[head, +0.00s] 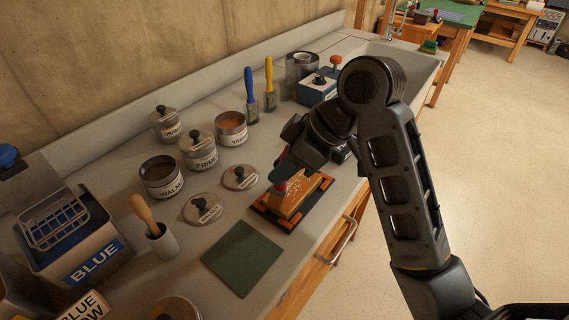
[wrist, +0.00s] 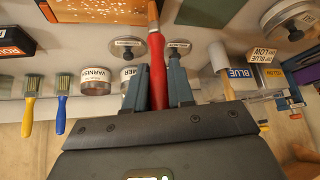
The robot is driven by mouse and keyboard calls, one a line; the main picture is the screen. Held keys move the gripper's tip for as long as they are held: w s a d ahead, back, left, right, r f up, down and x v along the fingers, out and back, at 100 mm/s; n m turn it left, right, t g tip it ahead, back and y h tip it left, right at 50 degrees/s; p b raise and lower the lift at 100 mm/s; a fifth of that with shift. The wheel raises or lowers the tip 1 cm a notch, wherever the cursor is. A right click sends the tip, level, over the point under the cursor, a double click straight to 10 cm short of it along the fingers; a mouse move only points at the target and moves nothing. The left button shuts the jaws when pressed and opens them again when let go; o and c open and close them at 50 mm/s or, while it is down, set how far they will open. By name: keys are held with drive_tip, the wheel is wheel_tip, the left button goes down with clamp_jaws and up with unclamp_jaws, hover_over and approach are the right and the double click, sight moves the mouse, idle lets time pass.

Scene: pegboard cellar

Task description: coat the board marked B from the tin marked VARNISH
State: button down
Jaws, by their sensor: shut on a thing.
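My gripper (head: 279,178) is shut on a red-handled brush (wrist: 157,70), handle between both fingers in the wrist view. The brush end reaches the near edge of an orange-brown board (head: 299,201); whether bristles touch is unclear. The board lies in a dark frame with orange corners and has bright speckles on its surface. It also shows in the wrist view (wrist: 95,11). I cannot read a letter on it. The VARNISH tin (head: 231,130) stands open, with amber content, behind the board; its label shows in the wrist view (wrist: 96,80).
An open WALNUT tin (head: 161,180), a lidded PRIMER tin (head: 199,155) and another lidded tin (head: 166,125) stand nearby. Two loose lids (head: 203,209) lie before them. A green mat (head: 243,258) lies left of the board.

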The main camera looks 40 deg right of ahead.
drive_tip(key=shift+r+p, duration=0.35)
drive_tip(key=shift+w, duration=0.1)
drive_tip(key=shift+w+a, duration=0.15)
drive_tip(key=shift+w, duration=0.35)
drive_tip(key=shift+w+d+f+p, duration=0.1)
drive_tip(key=shift+w+d+p, duration=0.05)
drive_tip(key=shift+d+p, duration=0.3)
drive_tip(key=shift+f, duration=0.25)
drive_tip(key=shift+d, duration=0.1)
